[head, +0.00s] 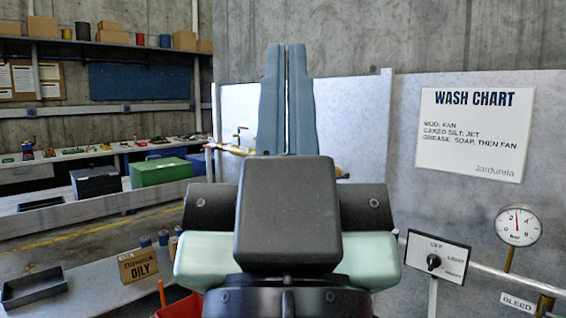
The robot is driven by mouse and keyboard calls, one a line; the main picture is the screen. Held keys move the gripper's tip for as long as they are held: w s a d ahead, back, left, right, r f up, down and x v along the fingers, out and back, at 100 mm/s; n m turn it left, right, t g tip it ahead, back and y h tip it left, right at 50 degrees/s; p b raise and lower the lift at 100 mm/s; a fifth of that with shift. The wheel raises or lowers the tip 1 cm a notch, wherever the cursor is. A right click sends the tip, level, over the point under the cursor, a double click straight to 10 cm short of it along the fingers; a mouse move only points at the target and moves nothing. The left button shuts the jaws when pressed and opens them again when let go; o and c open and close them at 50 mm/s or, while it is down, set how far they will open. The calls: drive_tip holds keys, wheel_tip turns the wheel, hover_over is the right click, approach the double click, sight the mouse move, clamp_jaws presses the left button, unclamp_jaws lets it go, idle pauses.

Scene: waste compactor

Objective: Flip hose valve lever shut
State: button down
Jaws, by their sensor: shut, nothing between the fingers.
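My gripper (286,48) is shut and empty in the middle of the head view, its two blue-grey fingers pointing up and side by side with a thin gap line. A bit of brass also shows just right of the fingers. The part between is hidden behind my gripper. I cannot tell for sure whether the red lever is the hose valve lever, nor whether my fingers touch the brass.
At right are a wash chart (475,132), a dial control box (437,259), a pressure gauge (518,226) and a "BLEED" label (517,303) by a pipe. At left, a bench holds a green box (160,171) and a black box (95,180).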

wheel_tip(320, 180, up, 11)
drive_tip(key=p, duration=0.9)
